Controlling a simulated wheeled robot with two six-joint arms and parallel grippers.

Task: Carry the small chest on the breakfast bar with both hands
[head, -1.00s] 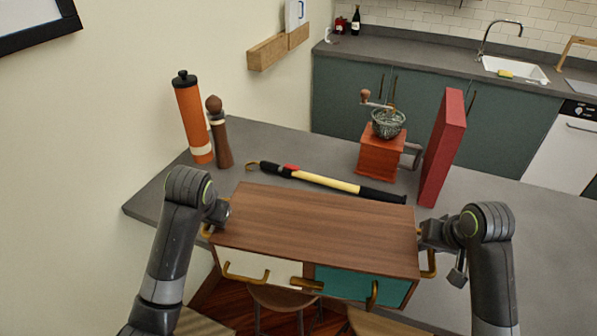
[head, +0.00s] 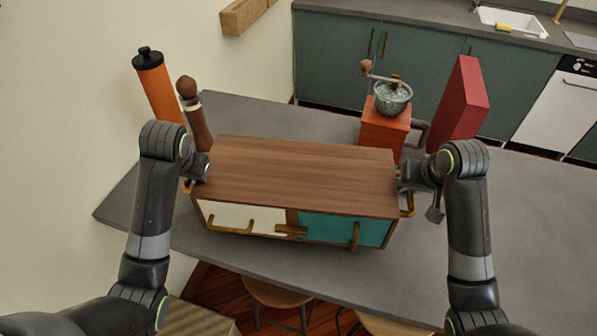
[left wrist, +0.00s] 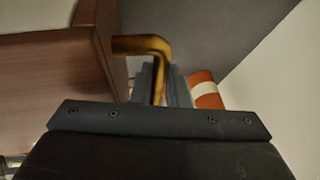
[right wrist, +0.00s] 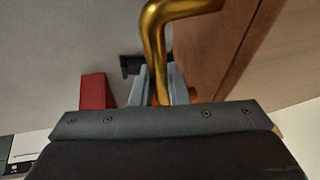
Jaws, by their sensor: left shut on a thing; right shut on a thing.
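The small chest (head: 300,178) has a brown wooden top, with one cream and one teal front and brass handles. It is held up between my two grippers, over the grey breakfast bar (head: 300,268). My left gripper (head: 198,172) is shut on the brass side handle at the chest's left end; that handle (left wrist: 150,48) shows between its fingers in the left wrist view. My right gripper (head: 405,182) is shut on the right side handle, which shows in the right wrist view (right wrist: 155,40). The chest hides the middle of the bar behind it.
An orange bottle (head: 158,88) and a brown pepper mill (head: 195,118) stand behind the chest at left. A red coffee grinder (head: 383,128) and a red book (head: 460,105) stand behind it at right. The bar's right side is clear. Stools (head: 278,294) stand below the front edge.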

